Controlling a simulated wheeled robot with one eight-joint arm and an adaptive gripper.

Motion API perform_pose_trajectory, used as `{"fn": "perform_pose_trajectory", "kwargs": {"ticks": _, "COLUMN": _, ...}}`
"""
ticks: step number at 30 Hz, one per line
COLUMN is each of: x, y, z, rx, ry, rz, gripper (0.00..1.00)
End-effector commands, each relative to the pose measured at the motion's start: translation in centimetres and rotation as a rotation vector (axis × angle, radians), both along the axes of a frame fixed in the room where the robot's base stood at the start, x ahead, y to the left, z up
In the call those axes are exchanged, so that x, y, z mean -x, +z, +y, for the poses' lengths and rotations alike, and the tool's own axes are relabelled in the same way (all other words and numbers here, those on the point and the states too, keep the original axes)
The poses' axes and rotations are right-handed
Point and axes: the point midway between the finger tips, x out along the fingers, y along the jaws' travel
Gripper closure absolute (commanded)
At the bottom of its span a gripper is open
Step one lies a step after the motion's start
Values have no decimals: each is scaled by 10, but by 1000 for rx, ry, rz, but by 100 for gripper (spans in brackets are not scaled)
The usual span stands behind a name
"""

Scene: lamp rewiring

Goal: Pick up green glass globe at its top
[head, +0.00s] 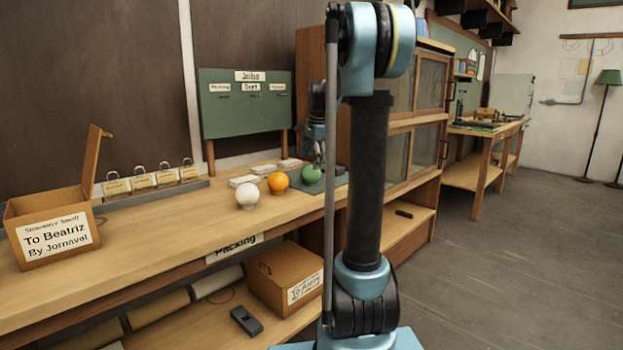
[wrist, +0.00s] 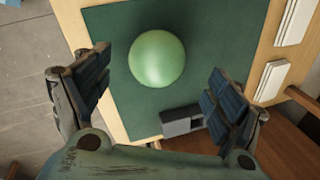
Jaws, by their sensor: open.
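The green glass globe (head: 311,174) sits at the right end of the row of globes on the wooden bench in the head view. In the wrist view the green globe (wrist: 157,59) rests over a dark green mat (wrist: 115,45), seen from above. My gripper (wrist: 155,97) is open, with one finger on each side of the picture and the globe between and a little beyond the fingertips. Nothing is held. In the head view my gripper (head: 317,150) is just above the globe, partly hidden by my arm. Whether a fingertip touches the globe I cannot tell.
An orange globe (head: 278,182) and a white globe (head: 247,195) stand left of the green one. White labelled blocks (wrist: 295,22) lie at the mat's right. A small grey block (wrist: 181,121) is near the mat's edge.

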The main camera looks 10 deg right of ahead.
Motion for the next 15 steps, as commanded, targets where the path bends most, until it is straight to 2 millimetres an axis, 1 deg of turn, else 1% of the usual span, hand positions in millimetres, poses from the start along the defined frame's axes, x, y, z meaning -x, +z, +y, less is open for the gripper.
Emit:
{"fn": "perform_pose_trajectory", "kwargs": {"ticks": 1, "x": -2, "y": -8, "z": 1, "rx": 0, "ry": 1, "rz": 0, "gripper": 14}}
{"fn": "perform_pose_trajectory", "kwargs": {"ticks": 3, "x": -4, "y": -16, "z": 1, "rx": 0, "ry": 1, "rz": 0, "gripper": 14}}
{"fn": "perform_pose_trajectory", "kwargs": {"ticks": 6, "x": -6, "y": -24, "z": 2, "rx": 0, "ry": 1, "rz": 0, "gripper": 14}}
{"fn": "perform_pose_trajectory", "kwargs": {"ticks": 11, "x": -8, "y": -31, "z": 2, "rx": 0, "ry": 1, "rz": 0, "gripper": 14}}
{"fn": "perform_pose_trajectory", "kwargs": {"ticks": 15, "x": -12, "y": -47, "z": 0, "rx": 0, "ry": 0, "rz": 0, "gripper": 14}}
